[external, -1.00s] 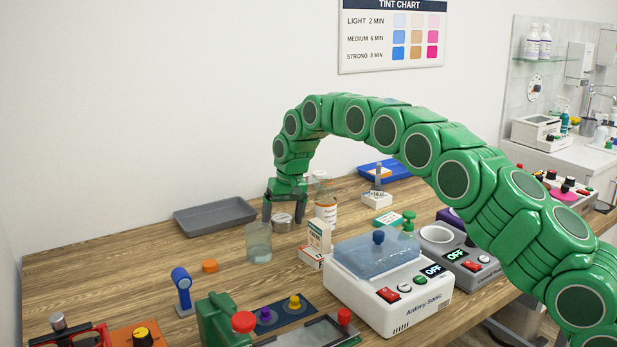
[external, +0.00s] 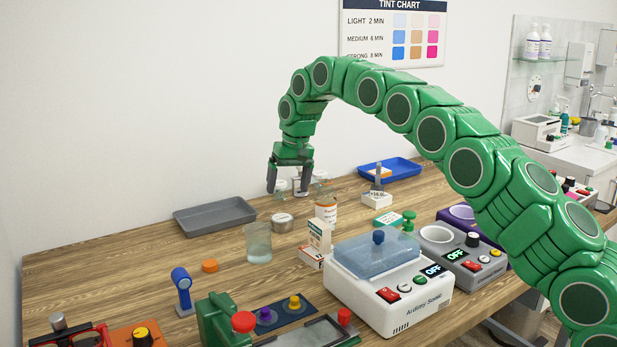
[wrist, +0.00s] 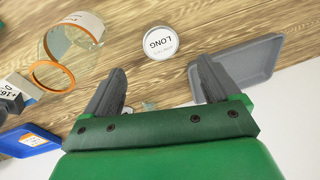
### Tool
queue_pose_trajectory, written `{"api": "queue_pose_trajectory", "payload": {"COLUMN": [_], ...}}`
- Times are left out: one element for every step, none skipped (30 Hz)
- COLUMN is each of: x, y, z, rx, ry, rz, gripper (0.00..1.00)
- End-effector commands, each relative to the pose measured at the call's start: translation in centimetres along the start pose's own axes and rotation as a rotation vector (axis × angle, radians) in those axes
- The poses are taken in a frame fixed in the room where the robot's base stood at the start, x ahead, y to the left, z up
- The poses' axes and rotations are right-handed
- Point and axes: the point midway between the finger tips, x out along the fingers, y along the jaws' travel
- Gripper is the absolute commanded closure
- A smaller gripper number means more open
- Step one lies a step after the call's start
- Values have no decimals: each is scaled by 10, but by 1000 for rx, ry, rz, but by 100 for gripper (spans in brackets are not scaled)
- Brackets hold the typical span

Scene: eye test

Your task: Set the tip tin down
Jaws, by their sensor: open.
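The tip tin, a small round silver tin (external: 282,222), stands on the wooden table (external: 110,262) between the grey tray and an orange-and-white labelled jar (external: 326,212). In the wrist view the tin (wrist: 160,42) shows its white lid, lettered "LONG", ahead of and between the fingers. My gripper (external: 285,190) is open and empty above the tin, apart from it. In the wrist view both dark fingers of my gripper (wrist: 160,75) stand wide apart.
A grey tray (external: 215,217) lies to the left and a blue tray (external: 390,170) at the back right. A clear beaker (external: 258,243) stands in front of the tin. Small boxes (external: 318,240) and a white device (external: 390,290) are nearer. Table at front left of the grey tray is clear.

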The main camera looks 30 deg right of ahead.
Motion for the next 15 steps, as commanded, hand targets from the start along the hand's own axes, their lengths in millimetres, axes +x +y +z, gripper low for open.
{"api": "queue_pose_trajectory", "payload": {"x": [-8,-12,-16,-19,-20,-22,-23,-23,-23,-24,-24,-26,-28,-30,-35], "y": [0,0,0,0,0,0,0,0,0,0,0,0,0,0,1], "z": [-1,-1,-2,-2,-2,-1,-1,-1,-1,-1,0,2,3,6,10], "rx": [0,0,0,0,0,0,0,0,0,0,-1,-2,-3,-4,-7], "ry": [3,5,5,6,6,5,5,4,4,3,3,2,1,-1,-4], "rz": [-1,-1,-1,-1,-1,-1,-1,-1,-1,-1,-1,-1,-2,-2,-3], "gripper": [11,11,11,11,11,11,11,11,11,11,11,11,11,11,11]}}
